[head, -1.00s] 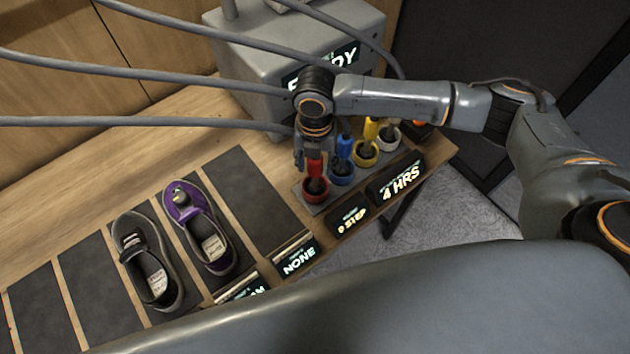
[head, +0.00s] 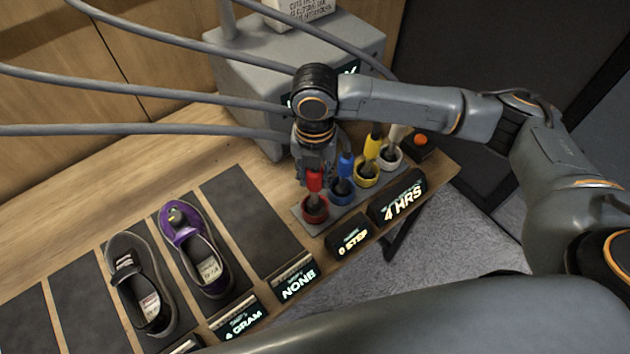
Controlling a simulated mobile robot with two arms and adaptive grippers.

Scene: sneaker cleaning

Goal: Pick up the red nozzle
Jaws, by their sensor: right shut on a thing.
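The red nozzle (head: 315,182) stands upright, with its lower end over or in a red ring holder (head: 314,212) on a grey plate. My right gripper (head: 315,172) points down from above and is shut on the red nozzle's upper part. Whether the nozzle's dark tip is still inside the ring is hard to tell. My left gripper does not show.
Blue (head: 346,165), yellow (head: 372,146) and white (head: 394,138) nozzles stand in matching rings just right of the red one. A grey machine (head: 290,60) with hoses stands behind. Two shoes, one purple (head: 200,250) and one dark (head: 141,285), lie on dark mats at left.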

